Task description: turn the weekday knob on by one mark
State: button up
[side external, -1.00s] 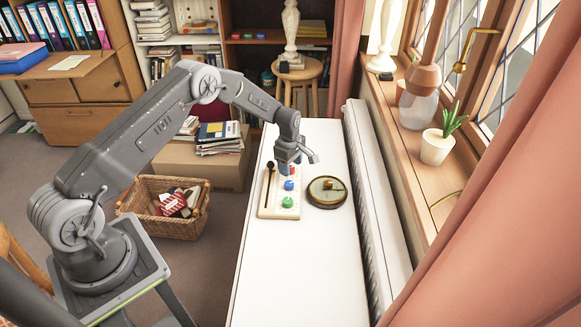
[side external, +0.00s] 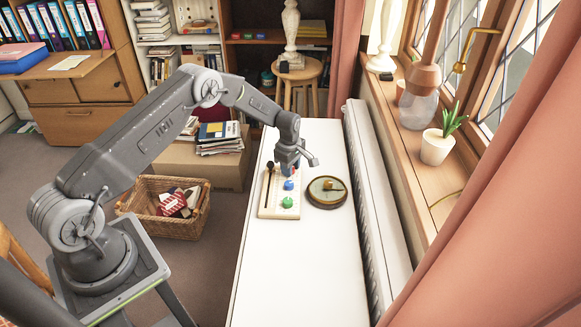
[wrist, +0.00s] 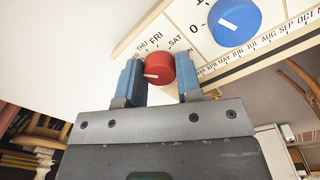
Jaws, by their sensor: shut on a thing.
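The weekday knob is the red knob (wrist: 159,66) on a cream panel (wrist: 127,42). In the side external view my gripper (side external: 289,168) stands over the far part of the panel (side external: 267,211) and largely hides the red knob.
A blue knob (side external: 289,185) and a green knob (side external: 287,202) sit nearer on the panel. A black-tipped lever (side external: 270,168) is at its left side. A round brass dish (side external: 327,192) lies right of the panel. The white tabletop (side external: 287,270) in front is clear.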

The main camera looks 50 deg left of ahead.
jog(key=shift+m, duration=3.4)
jog(key=o, duration=0.9)
jog(key=shift+o, duration=0.2)
notch_tip(320, 180, up, 14)
jog(key=shift+s+a, duration=0.15)
jog(key=shift+s, duration=0.15)
